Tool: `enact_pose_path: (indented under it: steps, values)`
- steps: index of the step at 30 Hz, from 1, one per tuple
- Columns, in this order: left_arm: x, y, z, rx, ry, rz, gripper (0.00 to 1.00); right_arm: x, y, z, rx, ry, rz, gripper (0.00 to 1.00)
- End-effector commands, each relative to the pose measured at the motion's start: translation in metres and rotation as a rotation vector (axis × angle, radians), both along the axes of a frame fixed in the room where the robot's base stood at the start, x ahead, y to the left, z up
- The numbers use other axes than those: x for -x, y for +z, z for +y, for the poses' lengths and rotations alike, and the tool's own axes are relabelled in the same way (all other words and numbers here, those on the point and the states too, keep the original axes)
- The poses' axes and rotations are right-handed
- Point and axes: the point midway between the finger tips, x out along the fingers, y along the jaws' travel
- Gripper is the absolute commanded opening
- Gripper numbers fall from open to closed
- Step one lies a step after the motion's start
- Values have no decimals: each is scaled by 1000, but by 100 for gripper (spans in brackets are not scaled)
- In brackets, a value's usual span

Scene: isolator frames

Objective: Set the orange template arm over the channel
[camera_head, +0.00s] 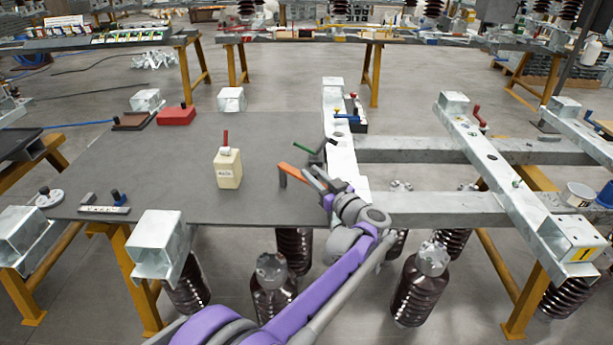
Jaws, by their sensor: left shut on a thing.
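I cannot tell whether the orange arm touches the table. My right gripper is not in view.
A cream bottle with a red nozzle (228,168) stands left of the gripper. A green-handled tool (309,147) and a blue-handled clamp (346,117) are near the channel. Grey cross beams (450,150) extend right.

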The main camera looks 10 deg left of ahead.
Motion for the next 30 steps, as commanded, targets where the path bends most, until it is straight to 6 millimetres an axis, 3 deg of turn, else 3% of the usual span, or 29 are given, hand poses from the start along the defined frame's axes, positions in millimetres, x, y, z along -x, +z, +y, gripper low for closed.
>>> enact_pose_path:
  steps: [21,22,24,26,30]
  values:
    - [-8,1,-3,-4,75,-3,0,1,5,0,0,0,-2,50]
    - [-8,1,-3,-4,75,-3,30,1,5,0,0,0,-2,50]
    - [-8,1,-3,-3,75,-3,43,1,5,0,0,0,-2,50]
    - [-8,1,-3,-3,75,-3,53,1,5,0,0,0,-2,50]
    - [-8,1,-3,-2,74,-2,55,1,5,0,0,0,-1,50]
